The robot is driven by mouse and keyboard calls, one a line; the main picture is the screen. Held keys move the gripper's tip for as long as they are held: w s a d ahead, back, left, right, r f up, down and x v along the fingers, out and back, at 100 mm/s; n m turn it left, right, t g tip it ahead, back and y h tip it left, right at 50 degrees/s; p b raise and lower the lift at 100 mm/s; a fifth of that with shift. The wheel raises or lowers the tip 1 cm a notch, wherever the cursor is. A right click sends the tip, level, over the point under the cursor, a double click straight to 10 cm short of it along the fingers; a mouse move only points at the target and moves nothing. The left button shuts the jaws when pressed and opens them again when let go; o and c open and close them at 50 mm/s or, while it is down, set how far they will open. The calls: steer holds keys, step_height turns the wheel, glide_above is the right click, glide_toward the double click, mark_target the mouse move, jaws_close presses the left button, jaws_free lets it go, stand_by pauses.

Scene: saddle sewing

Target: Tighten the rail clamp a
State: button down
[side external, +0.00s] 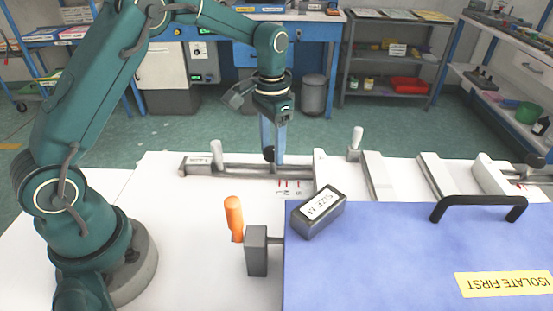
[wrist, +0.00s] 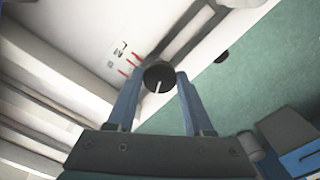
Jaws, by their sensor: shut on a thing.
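A grey rail (side external: 240,172) lies along the far left of the white table. A round black knob (side external: 269,154) sits on it by the red size marks (side external: 287,184). My gripper (side external: 272,152) points down with its blue fingers shut on this knob. In the wrist view the black knob (wrist: 159,78) shows a white pointer line and sits between the two fingertips (wrist: 158,82). White levers stand upright at the left (side external: 217,153) and middle (side external: 356,138). Another black knob (side external: 537,160) is at the far right. No label shows which clamp is a.
A grey block marked SIZE M (side external: 319,211) rests on the blue panel (side external: 400,260), which has a black handle (side external: 480,205) and a yellow ISOLATE FIRST label (side external: 505,284). An orange-handled lever (side external: 234,217) stands by a grey block (side external: 257,250).

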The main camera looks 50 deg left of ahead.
mark_target(272, 151)
steer(key=m, duration=0.4)
steer(key=shift+m, duration=0.3)
stand_by(0.3)
steer(key=shift+c, duration=1.4)
jaws_free()
steer(key=shift+r, duration=0.15)
steer(key=shift+r, duration=2.5)
